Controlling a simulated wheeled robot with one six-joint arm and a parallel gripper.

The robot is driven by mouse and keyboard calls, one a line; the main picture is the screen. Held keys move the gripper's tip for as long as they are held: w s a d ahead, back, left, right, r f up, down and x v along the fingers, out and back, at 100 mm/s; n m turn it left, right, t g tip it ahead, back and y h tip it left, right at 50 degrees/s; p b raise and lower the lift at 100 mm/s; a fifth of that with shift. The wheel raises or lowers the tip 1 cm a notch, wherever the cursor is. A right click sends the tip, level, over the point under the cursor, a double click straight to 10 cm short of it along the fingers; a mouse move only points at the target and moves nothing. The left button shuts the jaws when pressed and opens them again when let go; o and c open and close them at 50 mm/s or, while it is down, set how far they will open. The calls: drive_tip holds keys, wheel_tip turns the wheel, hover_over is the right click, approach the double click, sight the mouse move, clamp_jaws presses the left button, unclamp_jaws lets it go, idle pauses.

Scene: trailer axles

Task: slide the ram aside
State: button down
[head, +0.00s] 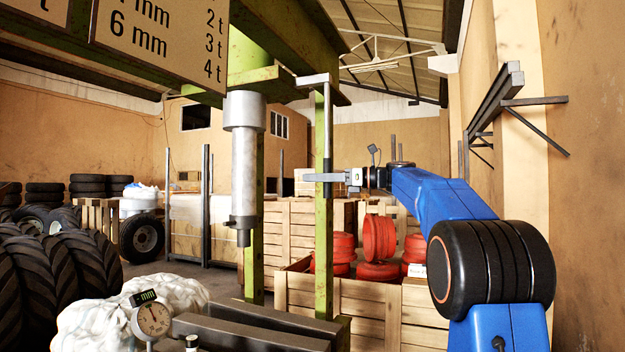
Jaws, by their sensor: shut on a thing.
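The ram (245,160) is a silver stepped cylinder with a thin lower rod. It hangs upright from the green press beam, left of the picture's middle. To its right, a thin grey bent handle (327,120) comes out from the beam and turns down into a dark grip (328,188). My gripper (324,177) reaches in from the right and is shut on this handle at its dark part. The fingers hide a little of the grip. My gripper does not touch the ram.
A green upright (321,240) stands behind the handle. Dark steel bars (250,330) lie below the ram, with a dial gauge (152,320) to their left. Wooden crates (370,310) with red round parts stand behind. Tyres (60,265) fill the left. A wall rack (495,105) juts out at right.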

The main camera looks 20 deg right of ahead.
drive_tip(key=c, duration=1.6)
unclamp_jaws()
drive_tip(key=shift+o, duration=0.2)
drive_tip(key=v, duration=1.7)
drive_tip(key=shift+d, duration=0.25)
drive_tip(key=shift+s, duration=0.15)
